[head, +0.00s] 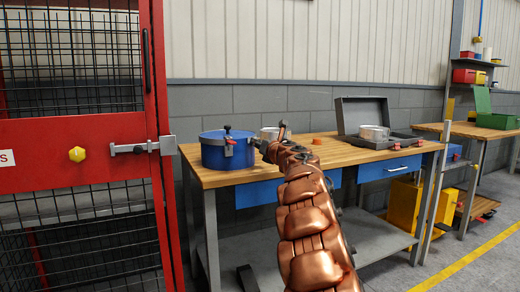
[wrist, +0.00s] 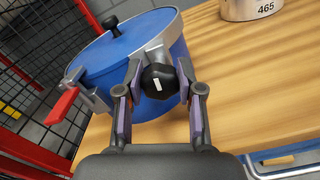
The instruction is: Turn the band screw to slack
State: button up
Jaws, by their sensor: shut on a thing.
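A blue round pot (head: 218,152) with a blue lid and a black lid knob (head: 227,129) stands at the left end of the wooden bench; it also fills the upper left of the wrist view (wrist: 125,65). A grey metal band (wrist: 158,48) runs down its near side to the black band screw knob (wrist: 158,82), which carries a white mark. A grey latch with a red handle (wrist: 62,106) sits on the pot's left side. My gripper (wrist: 160,92) is shut on the screw knob, one finger on each side. In the head view my arm hides most of the grip.
A metal tin marked 465 (wrist: 250,8) stands behind. An open grey case (head: 362,122) holds another tin at the bench's right. A red mesh gate (head: 85,130) with a latch is close on the left.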

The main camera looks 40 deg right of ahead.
jog(key=shift+f+n+b, duration=0.1)
jog(key=shift+n+b, duration=0.2)
jog(key=shift+n, duration=0.5)
jog(key=o, duration=1.2)
jog(key=shift+c, duration=0.2)
jog(key=v, duration=1.2)
